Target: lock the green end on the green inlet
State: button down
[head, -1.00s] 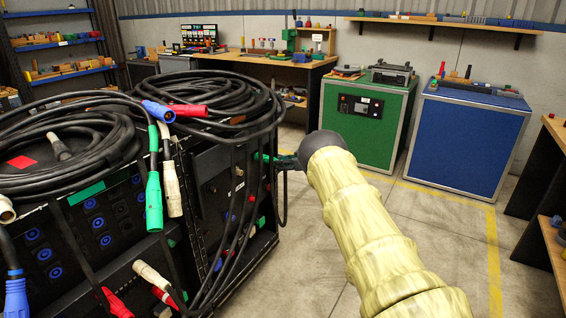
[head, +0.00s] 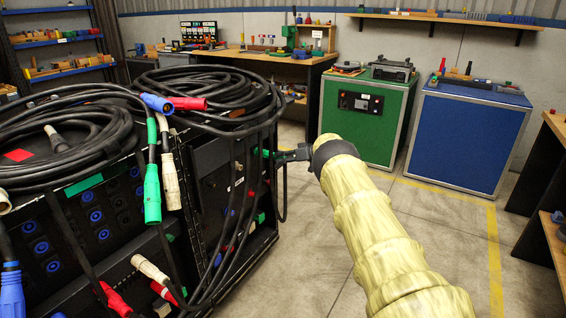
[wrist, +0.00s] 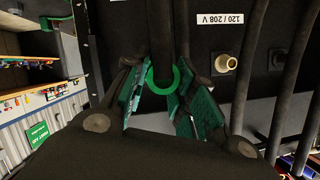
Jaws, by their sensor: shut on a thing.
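My gripper (head: 277,155) is at the right-hand face of the black rack. In the wrist view its green-padded fingers (wrist: 160,92) are closed around the green end (wrist: 176,78), which shows as a green ring with a dark cable rising from it. In the head view a bit of green (head: 266,153) shows at the fingertips. The green inlet is not clearly seen; the held end and fingers cover the panel there. I cannot tell whether the end is seated or turned.
Dark cables (wrist: 250,65) hang close beside the fingers. A brass-coloured connector (wrist: 223,63) sits on the panel near a "120 / 208 V" label (wrist: 219,18). Another green connector (head: 152,195) hangs at the rack's front corner. The floor (head: 310,230) right of the rack is clear.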

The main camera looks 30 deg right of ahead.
jog(key=shift+w+d+r+m, duration=0.1)
jog(key=shift+r+m, duration=0.05)
jog(key=shift+m, duration=0.15)
jog(key=shift+b, duration=0.3)
jog(key=c, duration=1.7)
grip_release()
jog(key=shift+c, duration=1)
jog(key=o, duration=0.8)
jog(key=shift+f, duration=0.2)
